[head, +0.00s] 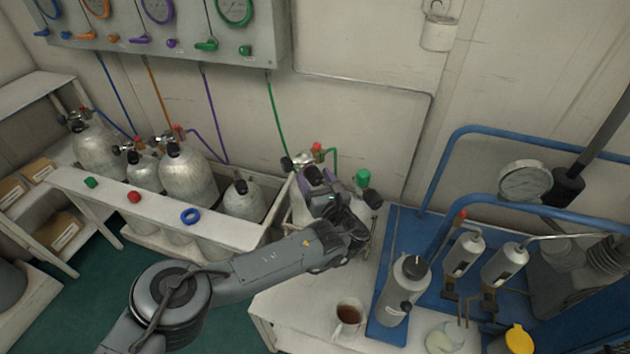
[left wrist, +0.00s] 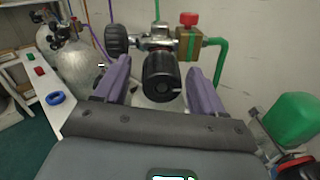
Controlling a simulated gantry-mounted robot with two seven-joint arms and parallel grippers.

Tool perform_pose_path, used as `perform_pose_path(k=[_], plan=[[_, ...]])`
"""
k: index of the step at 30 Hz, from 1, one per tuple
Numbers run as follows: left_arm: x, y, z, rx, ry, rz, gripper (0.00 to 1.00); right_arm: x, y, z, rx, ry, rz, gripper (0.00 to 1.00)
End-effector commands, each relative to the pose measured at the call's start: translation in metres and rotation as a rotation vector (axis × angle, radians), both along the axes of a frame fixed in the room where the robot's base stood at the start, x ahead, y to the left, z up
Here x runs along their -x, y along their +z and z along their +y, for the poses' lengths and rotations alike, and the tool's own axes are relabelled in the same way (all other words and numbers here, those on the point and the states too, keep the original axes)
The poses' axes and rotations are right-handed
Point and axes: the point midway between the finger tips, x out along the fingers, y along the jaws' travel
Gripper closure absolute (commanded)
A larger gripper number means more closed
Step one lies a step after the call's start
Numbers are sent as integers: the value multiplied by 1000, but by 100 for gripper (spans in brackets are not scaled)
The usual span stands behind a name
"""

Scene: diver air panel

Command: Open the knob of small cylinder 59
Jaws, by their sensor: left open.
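My left gripper (head: 322,178) is open, with its purple fingers reaching toward the valve of a pale cylinder (head: 300,208) at the right end of the rack. In the left wrist view my left gripper (left wrist: 160,80) has a black round knob (left wrist: 160,77) between its fingers, with a gap visible on each side. Behind the knob is a metal valve body with a ribbed black handwheel (left wrist: 116,41) at left and a red-topped brass fitting (left wrist: 188,38) on a green hose at right. My arm hides much of this cylinder. No number 59 is readable. My right gripper is not in view.
Several other cylinders (head: 187,180) stand in the white rack (head: 160,205) to the left. A blue ring (head: 191,216) lies on its ledge. A grey cylinder (head: 395,300) and a mug (head: 348,317) stand nearer.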

Motion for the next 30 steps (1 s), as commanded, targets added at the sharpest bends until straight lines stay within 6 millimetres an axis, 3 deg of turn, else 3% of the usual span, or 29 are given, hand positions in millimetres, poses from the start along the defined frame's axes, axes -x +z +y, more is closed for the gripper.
perform_pose_path(k=[11, 21, 30], plan=[[-3, 0, 1, 1, -1, 0, 32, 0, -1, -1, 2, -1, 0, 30], [-3, 0, 1, 0, -1, 0, 84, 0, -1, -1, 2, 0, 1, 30], [-3, 0, 1, 28, -1, -13, 87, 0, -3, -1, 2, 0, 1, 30]])
